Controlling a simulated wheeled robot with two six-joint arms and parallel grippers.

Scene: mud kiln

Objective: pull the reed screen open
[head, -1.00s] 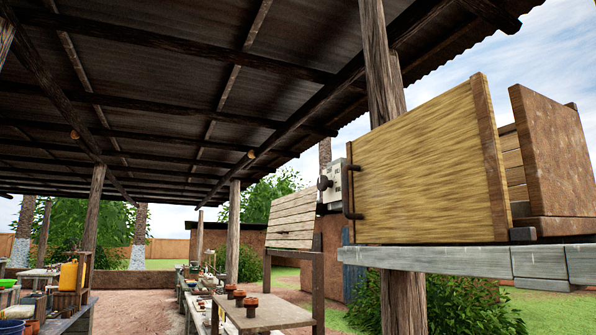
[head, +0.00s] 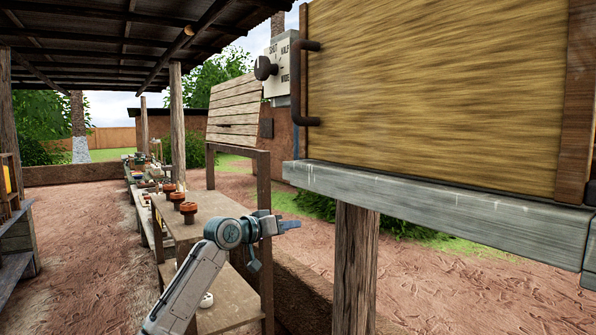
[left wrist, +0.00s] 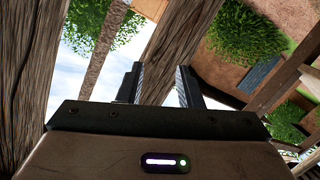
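The reed screen (head: 440,95) is a straw-coloured panel on a grey wooden ledge at the right of the head view. A dark upright bar handle (head: 302,83) is fixed near its left edge. My left gripper (head: 290,224) is below and left of the screen, apart from the handle, in front of a wooden stand. In the left wrist view the two fingers of the left gripper (left wrist: 158,88) stand apart with nothing between them. Neither the screen nor its handle can be made out in that view. My right gripper is not in view.
A dial box (head: 278,72) with a dark knob sits just left of the handle. A wooden stand (head: 205,215) with brown clay pots is behind my left arm. The grey ledge (head: 440,210) and a post (head: 355,270) are at the right. Bare ground lies at the left.

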